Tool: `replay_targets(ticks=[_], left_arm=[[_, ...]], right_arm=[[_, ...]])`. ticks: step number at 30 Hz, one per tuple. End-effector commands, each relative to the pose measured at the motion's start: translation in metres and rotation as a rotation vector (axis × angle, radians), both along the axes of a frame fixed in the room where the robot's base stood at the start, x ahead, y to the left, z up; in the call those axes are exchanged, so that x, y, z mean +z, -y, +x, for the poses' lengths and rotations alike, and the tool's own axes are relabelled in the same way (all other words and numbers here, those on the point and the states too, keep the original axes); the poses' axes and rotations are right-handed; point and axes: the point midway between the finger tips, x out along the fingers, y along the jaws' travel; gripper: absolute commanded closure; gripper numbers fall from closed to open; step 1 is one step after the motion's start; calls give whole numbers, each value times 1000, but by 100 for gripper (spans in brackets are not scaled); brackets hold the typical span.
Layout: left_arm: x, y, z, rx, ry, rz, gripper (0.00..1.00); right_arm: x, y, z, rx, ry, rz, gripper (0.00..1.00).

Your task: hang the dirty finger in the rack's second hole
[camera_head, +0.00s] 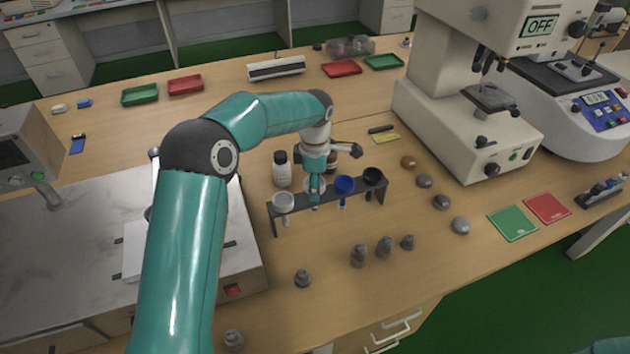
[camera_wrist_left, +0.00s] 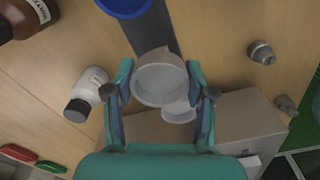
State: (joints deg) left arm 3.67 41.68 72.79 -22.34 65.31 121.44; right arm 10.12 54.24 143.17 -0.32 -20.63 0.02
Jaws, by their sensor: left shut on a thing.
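The dark rack (camera_head: 330,193) stands on the table with a row of funnels: a white funnel (camera_head: 284,201) at the left end, a blue funnel (camera_head: 344,184) right of the middle and a black funnel (camera_head: 373,176) at the right end. My left gripper (camera_head: 315,188) points down over the second place from the left. In the left wrist view its two fingers (camera_wrist_left: 161,95) are shut on a greyish-white funnel (camera_wrist_left: 160,82), wide mouth towards the camera. The white funnel also shows just beyond it (camera_wrist_left: 180,113). I see no finger-like object, and cannot tell whether the held funnel is seated.
A white bottle with a black cap (camera_head: 282,172) and a brown bottle (camera_head: 331,160) stand close behind the rack. Several grey weights (camera_head: 384,247) stand in front. A microscope-like machine (camera_head: 465,110) stands to the right. The table between rack and weights is clear.

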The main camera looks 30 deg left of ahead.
Motion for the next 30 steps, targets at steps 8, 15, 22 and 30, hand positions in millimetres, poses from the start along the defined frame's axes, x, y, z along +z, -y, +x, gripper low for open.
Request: replay_targets(ticks=[8,15,22,30], left_arm=[[10,0,0,0,2,0,82],[28,0,0,0,2,0,82],[43,0,0,0,1,0,82],[60,0,0,0,2,0,82]], right_arm=[[4,0,0,0,0,0,36],[18,0,0,0,0,0,36],[29,0,0,0,0,0,36],[41,0,0,0,0,0,36]])
